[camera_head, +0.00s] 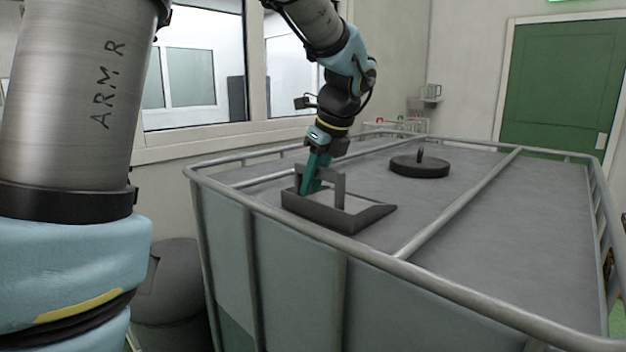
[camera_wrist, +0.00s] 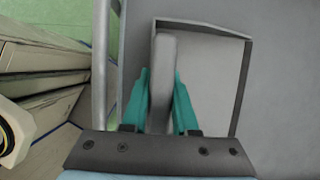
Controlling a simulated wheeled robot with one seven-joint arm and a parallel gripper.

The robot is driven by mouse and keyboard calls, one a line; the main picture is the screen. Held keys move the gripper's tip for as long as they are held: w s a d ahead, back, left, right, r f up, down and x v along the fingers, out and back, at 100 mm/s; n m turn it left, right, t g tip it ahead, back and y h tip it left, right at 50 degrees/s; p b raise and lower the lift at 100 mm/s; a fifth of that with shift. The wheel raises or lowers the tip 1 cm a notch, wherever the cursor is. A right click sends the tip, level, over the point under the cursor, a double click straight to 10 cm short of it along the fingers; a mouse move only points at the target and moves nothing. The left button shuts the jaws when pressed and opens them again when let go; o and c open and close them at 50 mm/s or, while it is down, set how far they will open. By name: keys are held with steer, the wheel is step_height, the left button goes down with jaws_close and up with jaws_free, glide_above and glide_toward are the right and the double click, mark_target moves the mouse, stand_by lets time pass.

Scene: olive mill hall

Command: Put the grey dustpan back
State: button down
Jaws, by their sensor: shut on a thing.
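The grey dustpan (camera_head: 338,215) is at the near left corner of the top of a large grey tank (camera_head: 470,230). It looks roughly level, with its open edge toward the right. I cannot tell whether it rests on the top or hangs just above it. My gripper (camera_head: 312,180) reaches down with teal fingers at the dustpan's raised handle. In the wrist view my gripper (camera_wrist: 160,105) is shut on the handle, one finger on each side, and the pan (camera_wrist: 207,80) spreads out beyond and to the right.
A metal rail (camera_head: 460,210) runs around and across the tank top. A dark round lid (camera_head: 419,167) with a knob sits farther back. A small rack (camera_head: 395,128) and a mug on a wall shelf (camera_head: 432,92) are behind. A green door (camera_head: 555,85) is at right.

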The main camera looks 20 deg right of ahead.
steer(key=c, duration=1.1)
jaws_free()
steer(key=shift+f, duration=0.15)
steer(key=o, duration=0.4)
